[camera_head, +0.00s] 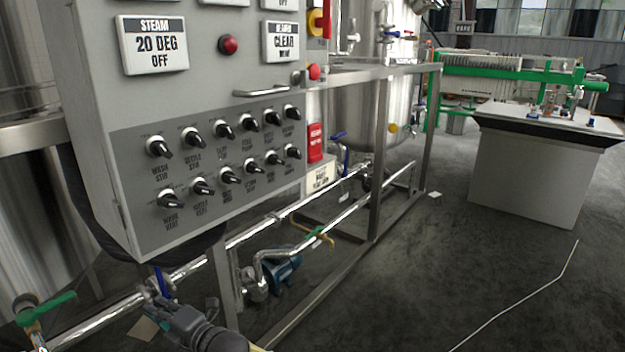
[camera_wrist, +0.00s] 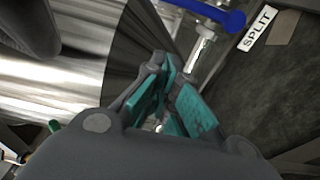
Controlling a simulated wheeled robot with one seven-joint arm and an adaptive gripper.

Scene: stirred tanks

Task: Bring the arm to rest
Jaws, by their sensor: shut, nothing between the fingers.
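My gripper (camera_head: 172,308) shows at the bottom of the head view, below the grey control panel (camera_head: 207,190) and beside the steel pipes. In the wrist view its dark fingers with teal pads (camera_wrist: 170,68) are shut, with nothing held. A blue valve handle (camera_wrist: 212,14) lies beyond the fingertips. In the head view a blue handle (camera_head: 161,281) stands just above my gripper, and I cannot tell whether they touch.
A green valve handle (camera_head: 47,308) is at the lower left. A blue pump (camera_head: 284,270) sits under the steel frame (camera_head: 376,165). A white "SPLIT" label (camera_wrist: 255,28) is at the wrist view's upper right. Open floor (camera_head: 430,260) lies right, before a grey cabinet (camera_head: 525,170).

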